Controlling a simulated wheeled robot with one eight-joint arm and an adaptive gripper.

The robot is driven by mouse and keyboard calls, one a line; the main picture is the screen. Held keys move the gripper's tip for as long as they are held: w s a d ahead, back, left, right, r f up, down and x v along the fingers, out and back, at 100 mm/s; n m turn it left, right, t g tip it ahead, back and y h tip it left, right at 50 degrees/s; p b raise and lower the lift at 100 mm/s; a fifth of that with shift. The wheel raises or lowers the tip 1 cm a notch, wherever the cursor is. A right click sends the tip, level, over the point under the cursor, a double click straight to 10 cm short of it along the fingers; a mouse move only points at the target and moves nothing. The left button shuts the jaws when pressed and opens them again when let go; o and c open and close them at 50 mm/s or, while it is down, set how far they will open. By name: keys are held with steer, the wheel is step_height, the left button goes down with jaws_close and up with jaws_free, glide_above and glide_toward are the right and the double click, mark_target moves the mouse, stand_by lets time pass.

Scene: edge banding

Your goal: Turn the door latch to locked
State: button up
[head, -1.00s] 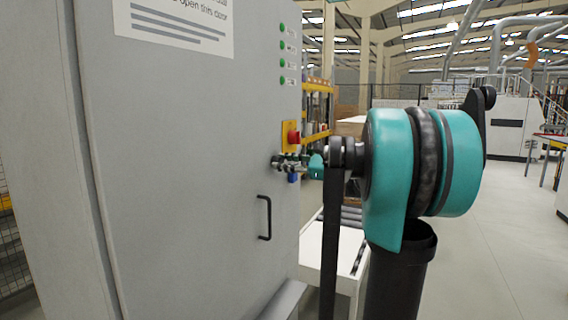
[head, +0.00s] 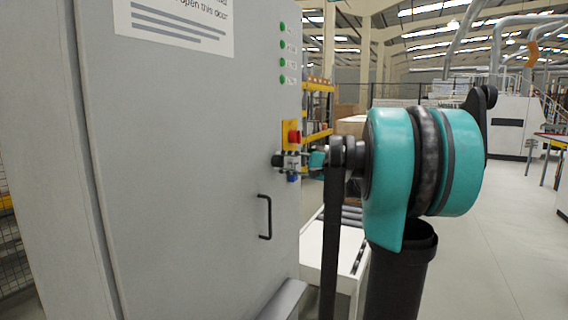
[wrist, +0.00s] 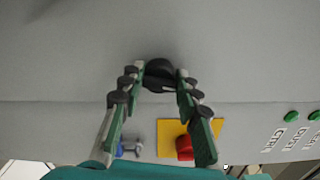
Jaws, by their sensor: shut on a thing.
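The door latch is a dark round knob (wrist: 160,72) on the grey cabinet door (wrist: 60,70). In the wrist view it sits between the fingertips of my gripper (wrist: 160,76), which is shut on it, one finger on each side. The fingers partly cover the knob, and its exact turn angle is not clear. In the head view my gripper (head: 289,161) meets the latch at the right part of the door, left of a yellow plate; the latch is small there and mostly hidden.
A red button (wrist: 184,148) on the yellow plate (wrist: 205,130) is close to one finger. A small blue-ended part (wrist: 128,149) is close to the other. A black door handle (head: 265,217) is below the latch. Green lights (head: 282,60) are above.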

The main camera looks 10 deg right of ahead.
steer(key=shift+n, duration=1.1)
steer(key=shift+f, duration=0.1)
steer(key=o, duration=1.2)
steer(key=shift+c, duration=0.2)
steer(key=v, duration=1.2)
